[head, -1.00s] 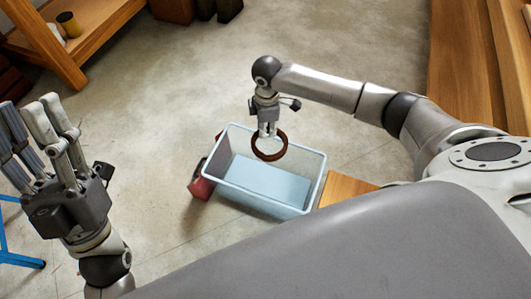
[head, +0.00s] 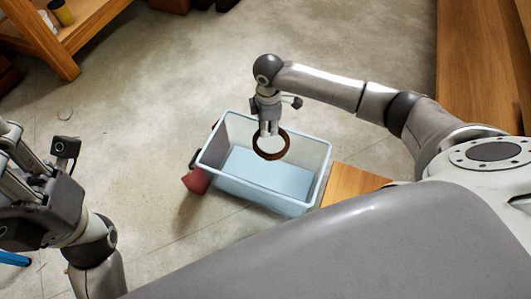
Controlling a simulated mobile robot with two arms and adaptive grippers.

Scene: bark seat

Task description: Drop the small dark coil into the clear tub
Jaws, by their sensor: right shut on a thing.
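The small dark coil (head: 272,157) is a reddish-brown ring. My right gripper (head: 268,132) points down and is shut on the coil's upper edge. The coil hangs upright below the fingers, over the opening of the clear tub. The clear tub (head: 260,178) is a pale blue, see-through rectangular bin on the floor, and its bottom looks empty. I cannot tell exactly how high the coil is above the rim. My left gripper (head: 20,165) is at the left edge, away from the tub, with its fingertips cut off by the frame.
A red object (head: 197,181) lies against the tub's left side. A wooden block or stool top (head: 352,184) stands close on the right. A wooden shelf (head: 75,30) with small cans is at the upper left, and wooden furniture (head: 485,65) at the right. The concrete floor between is mostly clear.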

